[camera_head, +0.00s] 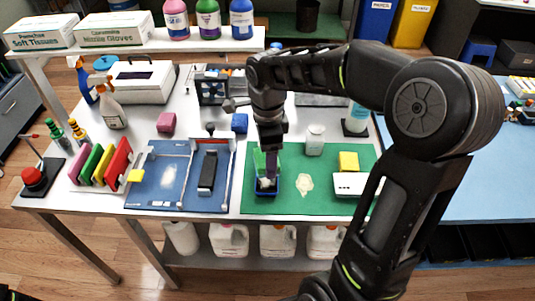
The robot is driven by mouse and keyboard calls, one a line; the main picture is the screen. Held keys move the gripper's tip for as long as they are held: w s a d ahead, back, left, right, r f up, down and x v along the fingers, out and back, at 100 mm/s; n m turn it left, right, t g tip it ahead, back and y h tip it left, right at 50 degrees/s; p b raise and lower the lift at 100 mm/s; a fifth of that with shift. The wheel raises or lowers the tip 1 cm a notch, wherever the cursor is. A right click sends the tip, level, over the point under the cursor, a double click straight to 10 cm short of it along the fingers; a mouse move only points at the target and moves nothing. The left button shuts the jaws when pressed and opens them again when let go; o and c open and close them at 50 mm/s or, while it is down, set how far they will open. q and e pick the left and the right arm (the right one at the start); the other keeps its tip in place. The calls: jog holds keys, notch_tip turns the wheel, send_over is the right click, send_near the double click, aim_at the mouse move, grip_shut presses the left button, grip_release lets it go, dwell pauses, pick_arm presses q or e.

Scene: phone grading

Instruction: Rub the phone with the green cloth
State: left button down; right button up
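A dark phone (208,171) lies upright in the picture on the right part of a blue mat (150,200). My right gripper (267,184) points down over a small blue container (276,188) on the green mat (225,300). A bright green piece (259,160), possibly the green cloth, shows beside its fingers. The arm and the container partly hide the fingertips, so I cannot tell whether they grip it. A green slab (92,163) also stands in a rack at the left.
Spray bottles (112,108), a pink block (166,122) and a red button (33,176) stand to the left. A white cup (315,139), a yellow sponge (348,161) and a white box (349,184) stand right of my gripper. A raised shelf crosses the back.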

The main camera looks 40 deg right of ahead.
jog(key=shift+f+b, duration=1.25)
jog(key=shift+f, duration=0.9)
jog(key=shift+r, duration=0.15)
